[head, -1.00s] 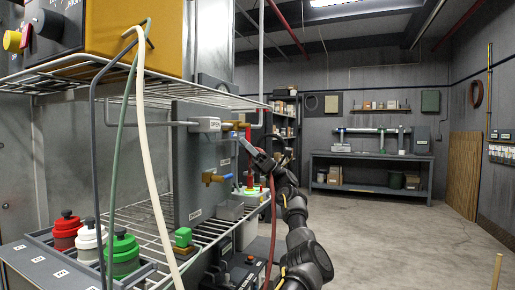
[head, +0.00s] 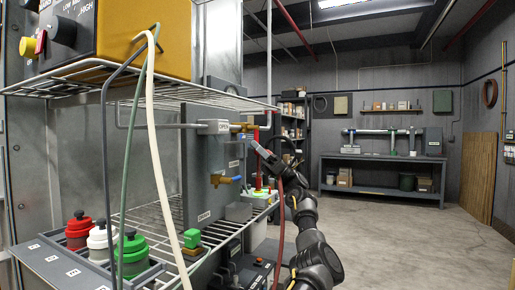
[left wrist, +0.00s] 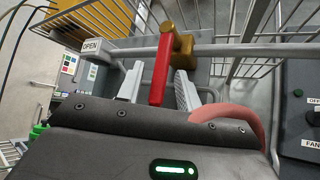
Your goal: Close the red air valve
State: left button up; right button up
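The red air valve has a red lever handle (left wrist: 160,72) on a brass body (left wrist: 183,50), fitted to a grey pipe. In the left wrist view, the handle reaches down between the two fingers of my left gripper (left wrist: 158,92). The gripper is open, with a gap on each side of the handle. In the head view, the brass valve body (head: 241,127) sits beside an OPEN tag (head: 213,127), and my left gripper (head: 262,150) is just right of and below it. The handle is mostly hidden there. My right gripper is not in view.
A brass valve with a blue handle (head: 226,180) is below on the grey panel (head: 199,165). Wire shelves surround the pipe. Red, white and green (head: 131,255) capped bottles stand in a rack at lower left. Hoses hang in front. The floor (head: 400,235) at right is clear.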

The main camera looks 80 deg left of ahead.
pick_arm(q)
jog(key=v, duration=1)
jog(key=shift+w+f, duration=0.2)
jog(key=shift+w, duration=0.05)
jog(key=shift+y, duration=0.3)
